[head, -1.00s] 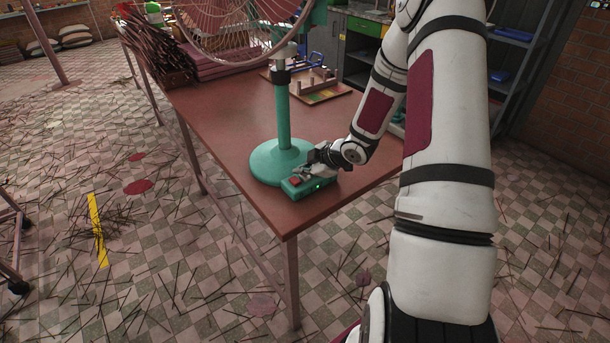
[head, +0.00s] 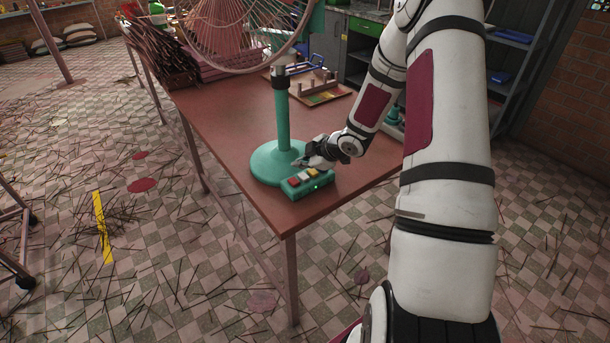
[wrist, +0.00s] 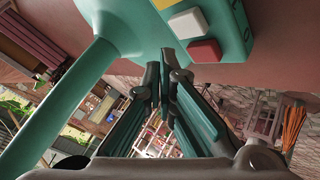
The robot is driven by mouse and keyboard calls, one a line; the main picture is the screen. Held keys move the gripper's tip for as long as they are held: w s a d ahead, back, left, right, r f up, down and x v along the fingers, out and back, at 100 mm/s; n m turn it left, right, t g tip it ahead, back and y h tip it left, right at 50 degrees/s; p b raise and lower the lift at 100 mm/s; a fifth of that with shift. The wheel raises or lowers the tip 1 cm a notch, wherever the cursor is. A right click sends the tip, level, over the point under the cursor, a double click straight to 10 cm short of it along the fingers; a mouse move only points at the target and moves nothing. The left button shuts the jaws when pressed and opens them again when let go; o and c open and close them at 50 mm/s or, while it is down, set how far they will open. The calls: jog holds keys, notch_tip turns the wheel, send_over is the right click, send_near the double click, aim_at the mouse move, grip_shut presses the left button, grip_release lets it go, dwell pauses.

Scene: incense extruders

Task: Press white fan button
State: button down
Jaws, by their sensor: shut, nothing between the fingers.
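The teal fan's control box (head: 306,189) sits at the table's near corner, against the fan's round base (head: 268,168). Its top carries a red button (head: 294,183), a white button (head: 303,178) and a yellow button (head: 313,172). In the wrist view the white button (wrist: 187,22) lies between the yellow button (wrist: 164,4) and the red button (wrist: 205,52). My gripper (head: 300,163) is shut and empty, just behind the box and near the base. In the wrist view my fingertips (wrist: 166,68) are apart from the white button, closest to the red one in the picture.
The fan's teal pole (head: 283,120) rises from the base to a wire cage (head: 225,35). A wooden tray with pegs (head: 318,90) stands farther back on the brown table (head: 220,125). Dark stick bundles (head: 165,50) lie at the far left.

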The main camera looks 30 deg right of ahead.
jog(key=shift+s+r+p, duration=0.1)
jog(key=shift+r+p, duration=1.05)
jog(key=shift+r, duration=0.6)
notch_tip(320, 180, up, 12)
jog(key=m+g+h, duration=0.1)
jog(key=m+h, duration=0.1)
jog(key=h, duration=0.1)
send_over(302, 177)
jog(key=s+a, duration=0.1)
jog(key=s, duration=0.1)
jog(key=s+a+r+m+h, duration=0.4)
jog(key=s+r, duration=0.3)
jog(key=r, duration=0.4)
jog(key=s+a+r+m+y, duration=0.1)
jog(key=s+a+r+m, duration=0.1)
jog(key=s+a, duration=0.3)
jog(key=s+a+r+m+g+y, duration=0.1)
jog(key=s+a, duration=0.4)
jog(key=s, duration=0.6)
jog(key=s+a+r+m+g+y, duration=0.1)
jog(key=s+a+r, duration=0.3)
jog(key=s, duration=0.5)
jog(key=shift+a+m+y, duration=0.9)
jog(key=shift+a, duration=0.2)
jog(key=shift+s, duration=0.1)
